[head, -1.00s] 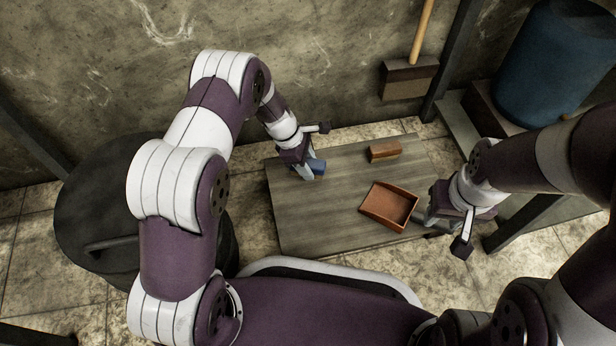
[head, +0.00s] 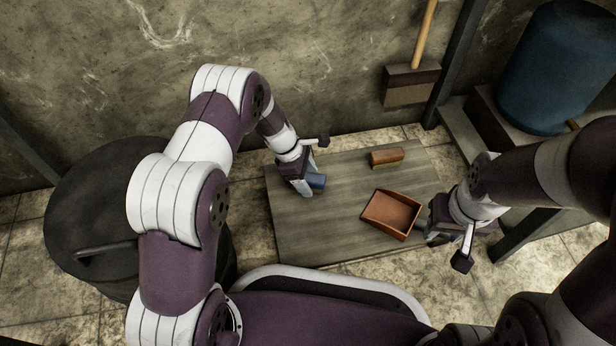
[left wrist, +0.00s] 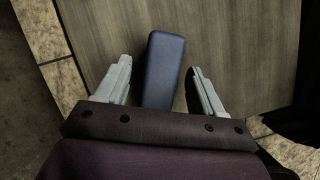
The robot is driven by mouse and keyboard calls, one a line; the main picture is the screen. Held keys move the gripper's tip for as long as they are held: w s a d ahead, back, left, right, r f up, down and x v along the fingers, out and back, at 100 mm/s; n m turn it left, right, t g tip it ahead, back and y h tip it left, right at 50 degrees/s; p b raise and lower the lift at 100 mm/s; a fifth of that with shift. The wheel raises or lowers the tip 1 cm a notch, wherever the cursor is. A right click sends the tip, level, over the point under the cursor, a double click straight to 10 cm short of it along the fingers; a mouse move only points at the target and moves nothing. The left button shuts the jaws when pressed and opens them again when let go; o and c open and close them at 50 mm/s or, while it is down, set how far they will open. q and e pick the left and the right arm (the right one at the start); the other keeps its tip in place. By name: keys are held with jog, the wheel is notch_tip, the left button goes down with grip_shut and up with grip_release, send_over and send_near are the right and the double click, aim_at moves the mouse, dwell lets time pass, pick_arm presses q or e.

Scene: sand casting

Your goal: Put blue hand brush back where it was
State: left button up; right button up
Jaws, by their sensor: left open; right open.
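The blue hand brush (head: 317,181) lies on the grey wooden board (head: 300,235), near its left side. In the left wrist view the brush (left wrist: 164,62) shows as a blue block with rounded edges, its near end hidden by the gripper body. My left gripper (head: 309,187) is open just at the brush; in the left wrist view its two fingers (left wrist: 160,78) stand on either side of the brush with gaps. My right gripper (head: 432,234) is open at the right edge of the board, beside an orange-brown tray, its fingers partly hidden.
The orange-brown tray (head: 377,222) and a brown wooden block (head: 387,157) rest on the board. A dark round barrel (head: 85,205) stands at left. A broom (head: 411,85) leans on the back wall, and a blue drum (head: 545,65) stands at back right. The board's front left is clear.

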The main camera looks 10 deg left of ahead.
pick_arm(q)
jog(key=p+v, duration=0.7)
jog(key=v, duration=0.4)
jog(key=shift+d+p, duration=0.1)
jog(key=shift+p, duration=0.25)
jog(key=s+a+r+m+y, duration=0.2)
jog(key=s+r+m, duration=0.7)
jog(key=s+a+r+m+t+y, duration=0.1)
jog(key=s+a+r+m+y, duration=0.1)
jog(key=s+r+m, duration=0.7)
jog(key=shift+s+r, duration=0.15)
jog(key=shift+s, duration=0.55)
jog(key=shift+a, duration=0.15)
notch_tip(320, 180, up, 56)
jog(key=p, duration=5.5)
jog(key=shift+f+p, duration=0.25)
jog(key=shift+p, duration=0.1)
